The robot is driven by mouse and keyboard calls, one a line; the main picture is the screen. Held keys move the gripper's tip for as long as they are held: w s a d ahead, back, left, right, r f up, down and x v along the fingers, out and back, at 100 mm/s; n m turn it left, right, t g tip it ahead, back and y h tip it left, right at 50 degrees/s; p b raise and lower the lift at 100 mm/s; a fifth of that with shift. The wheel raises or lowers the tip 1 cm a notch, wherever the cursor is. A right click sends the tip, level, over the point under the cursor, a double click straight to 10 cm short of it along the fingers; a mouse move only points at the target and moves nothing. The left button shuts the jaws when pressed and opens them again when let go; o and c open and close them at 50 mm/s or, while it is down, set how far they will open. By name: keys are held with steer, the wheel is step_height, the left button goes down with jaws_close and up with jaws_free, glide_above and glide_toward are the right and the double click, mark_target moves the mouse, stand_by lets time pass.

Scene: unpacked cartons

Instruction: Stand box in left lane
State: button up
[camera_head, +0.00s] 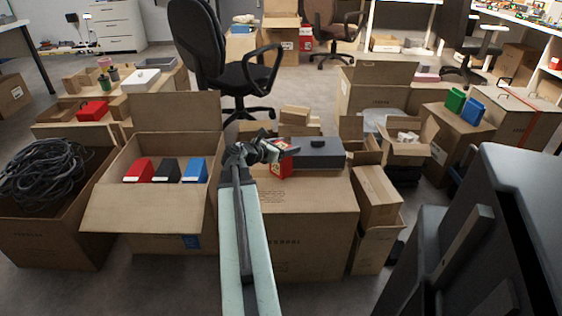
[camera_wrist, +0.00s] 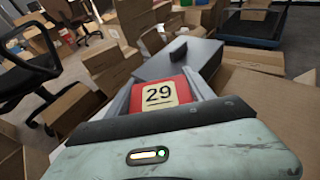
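A red box (camera_wrist: 160,93) with a cream label reading "29" sits between the two fingers of my gripper (camera_wrist: 158,100) in the wrist view. The fingers lie close along both of its sides and appear shut on it. In the head view, the red box (camera_head: 284,170) shows below my gripper (camera_head: 280,150), at the near top edge of a large closed carton (camera_head: 300,215); whether it touches the carton is unclear. To the left, an open carton (camera_head: 150,208) holds a red box (camera_head: 138,169), a black box (camera_head: 166,170) and a blue box (camera_head: 195,170) side by side. No marked left lane is clear.
A carton of black cable (camera_head: 45,170) stands far left. A tall carton (camera_head: 376,195) stands right. An office chair (camera_head: 225,75) is behind.

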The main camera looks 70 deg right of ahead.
steer(key=c, duration=0.4)
step_height(320, 180, up, 10)
steer(key=p, duration=1)
steer(key=shift+r, duration=0.2)
steer(key=shift+c, duration=0.2)
